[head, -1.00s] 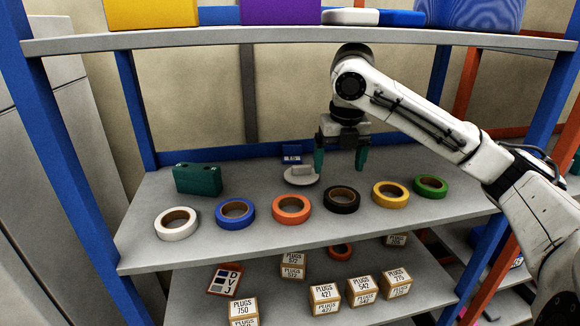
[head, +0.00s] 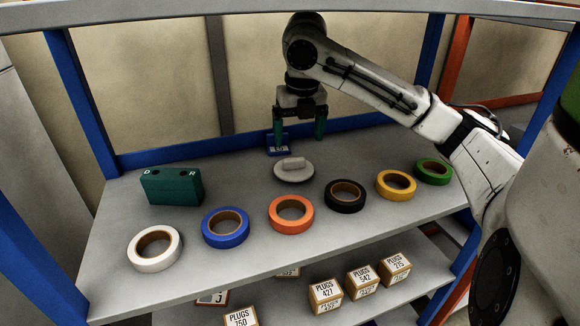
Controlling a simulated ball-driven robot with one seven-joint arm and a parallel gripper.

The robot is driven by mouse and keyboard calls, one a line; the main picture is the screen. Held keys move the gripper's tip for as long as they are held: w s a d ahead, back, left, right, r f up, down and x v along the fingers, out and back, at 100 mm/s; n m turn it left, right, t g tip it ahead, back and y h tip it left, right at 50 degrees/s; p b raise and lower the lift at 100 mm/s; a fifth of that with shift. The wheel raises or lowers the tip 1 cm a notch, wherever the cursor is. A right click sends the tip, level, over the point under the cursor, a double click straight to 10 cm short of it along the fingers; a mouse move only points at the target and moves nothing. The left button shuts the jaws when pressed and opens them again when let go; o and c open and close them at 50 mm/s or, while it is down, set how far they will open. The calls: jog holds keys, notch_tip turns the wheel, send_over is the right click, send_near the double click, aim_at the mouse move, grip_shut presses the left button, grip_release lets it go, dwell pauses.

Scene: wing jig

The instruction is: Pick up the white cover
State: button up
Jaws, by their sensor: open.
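The white cover (head: 293,172) is a pale round disc with a raised block-shaped handle on top. It lies flat on the middle shelf (head: 235,183), behind the orange tape roll. My gripper (head: 300,136) has two green fingers that point down and stand wide apart with nothing between them. In the head view it appears just above and behind the cover, apart from it. The whole cover is in view.
A row of tape rolls in white (head: 155,249), blue (head: 225,228), orange (head: 290,214), black (head: 345,195), yellow (head: 396,185) and green (head: 433,171) lines the shelf front. A green block (head: 171,188) stands left; a small blue item (head: 279,145) sits behind. Plug boxes (head: 326,296) are below.

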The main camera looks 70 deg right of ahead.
aim_at(294, 159)
jog(key=shift+w+d+f+p, duration=0.15)
jog(key=shift+w+f, duration=0.15)
jog(key=shift+f, duration=1.45)
jog(key=shift+w+f+p, duration=0.15)
jog(key=shift+w+f, duration=0.1)
jog(key=shift+f, duration=1.45)
jog(key=c, duration=1.3)
